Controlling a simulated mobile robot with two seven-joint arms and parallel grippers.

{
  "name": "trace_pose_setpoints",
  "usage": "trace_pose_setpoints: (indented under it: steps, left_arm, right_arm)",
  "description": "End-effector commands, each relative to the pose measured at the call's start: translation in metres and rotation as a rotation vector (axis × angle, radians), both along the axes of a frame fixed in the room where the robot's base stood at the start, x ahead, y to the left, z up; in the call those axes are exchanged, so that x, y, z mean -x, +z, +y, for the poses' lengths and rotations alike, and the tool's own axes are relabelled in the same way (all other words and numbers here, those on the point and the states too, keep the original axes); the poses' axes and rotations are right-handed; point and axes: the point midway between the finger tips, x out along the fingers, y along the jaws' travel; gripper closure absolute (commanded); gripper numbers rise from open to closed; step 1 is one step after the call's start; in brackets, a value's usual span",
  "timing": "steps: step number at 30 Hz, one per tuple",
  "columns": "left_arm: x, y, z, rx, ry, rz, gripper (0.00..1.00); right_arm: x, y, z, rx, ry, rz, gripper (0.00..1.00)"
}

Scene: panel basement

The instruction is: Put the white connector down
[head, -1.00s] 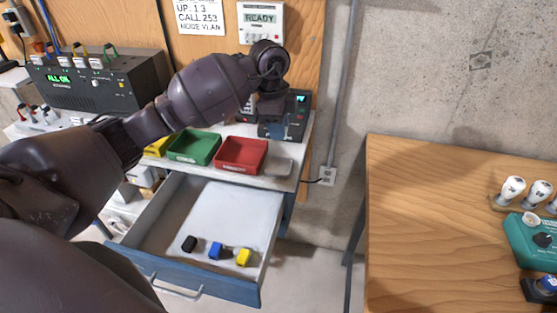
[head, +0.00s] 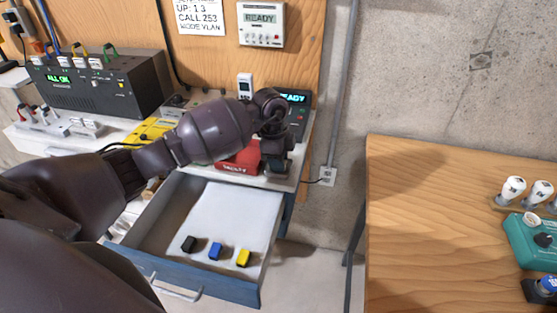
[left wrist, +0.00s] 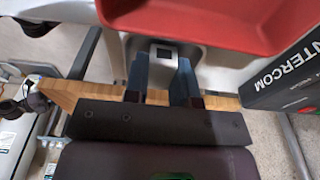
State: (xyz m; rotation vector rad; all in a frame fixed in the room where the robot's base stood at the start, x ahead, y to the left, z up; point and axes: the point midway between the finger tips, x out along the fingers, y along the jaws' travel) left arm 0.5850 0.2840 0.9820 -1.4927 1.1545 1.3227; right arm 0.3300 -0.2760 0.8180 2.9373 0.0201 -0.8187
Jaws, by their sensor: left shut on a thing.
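My left gripper (head: 276,168) is low over the bench's right end, beside the red tray (head: 238,162). In the left wrist view its two bluish fingers (left wrist: 161,82) are shut on a small pale piece with a dark square end, the white connector (left wrist: 164,45). The connector is over or against a grey pad (left wrist: 133,52) at the bench edge; I cannot tell whether they touch. In the head view the connector is hidden by the gripper. The red tray also shows in the left wrist view (left wrist: 215,20). My right gripper is not in view.
The open drawer (head: 225,195) holds a black (head: 189,244), a blue (head: 215,251) and a yellow connector (head: 243,258). A dark intercom box (left wrist: 285,75) stands close to the gripper. A yellow tray (head: 152,130) is farther left. A wooden table (head: 440,220) stands at right.

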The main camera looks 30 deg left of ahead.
Motion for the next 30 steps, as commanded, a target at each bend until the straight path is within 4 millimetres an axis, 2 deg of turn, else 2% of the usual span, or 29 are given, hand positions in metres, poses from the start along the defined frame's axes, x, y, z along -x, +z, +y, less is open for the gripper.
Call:
trace_pose_setpoints:
  steps: [7, 8, 10, 18, 22, 26, 30]
  left_arm:
    - [0.0, -0.002, 0.0, 0.0, 0.0, 0.0, 0.98]
    - [0.0, -0.002, 0.0, 0.0, 0.0, -0.001, 0.74]
    - [0.0, -0.002, 0.0, 0.0, 0.0, -0.001, 0.65]
    - [0.0, -0.001, 0.0, 0.0, 0.0, -0.001, 0.65]
    - [-0.001, 0.006, 0.001, 0.0, 0.0, -0.002, 0.65]
    - [0.0, 0.025, 0.003, 0.0, 0.0, -0.005, 0.65]
    - [0.001, 0.052, 0.006, -0.001, -0.001, -0.005, 0.65]
  right_arm:
    - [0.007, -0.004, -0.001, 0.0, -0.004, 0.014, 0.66]
    - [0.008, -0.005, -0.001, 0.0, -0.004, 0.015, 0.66]
    - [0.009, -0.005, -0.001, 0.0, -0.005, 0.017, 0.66]
    - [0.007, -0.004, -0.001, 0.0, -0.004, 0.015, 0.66]
    - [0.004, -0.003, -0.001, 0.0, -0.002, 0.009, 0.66]
    - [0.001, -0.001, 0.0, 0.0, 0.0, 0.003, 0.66]
    - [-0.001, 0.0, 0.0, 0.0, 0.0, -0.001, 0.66]
